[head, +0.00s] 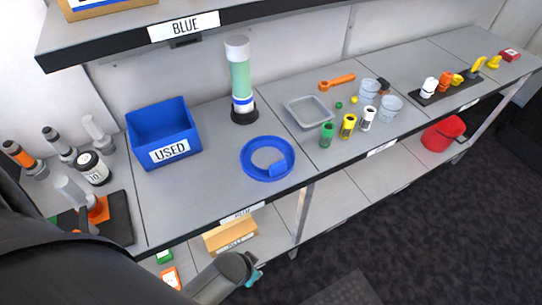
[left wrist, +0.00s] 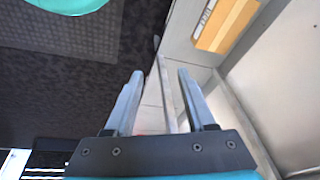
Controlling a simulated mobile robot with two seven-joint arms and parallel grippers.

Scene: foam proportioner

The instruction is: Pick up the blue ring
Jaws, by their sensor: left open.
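A flat blue ring (head: 250,168) with a raised blue block on its right side lies on the grey bench top, near the front edge in the head view. Its grey middle is open. My left gripper (left wrist: 160,74) is open in the left wrist view, with nothing between its fingers. It points along the front of the shelving, beside the lower shelf, and the blue ring does not show in that view. An arm part of mine with a teal end shows at the bottom of the head view, but no fingers show there.
A blue bin marked USED (head: 164,128) stands left of the ring. A green-filled cylinder (head: 240,75) stands behind it, and a grey tray (head: 307,113) lies to the right. A cardboard box (head: 231,236) sits on the lower shelf. The bench around the ring is clear.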

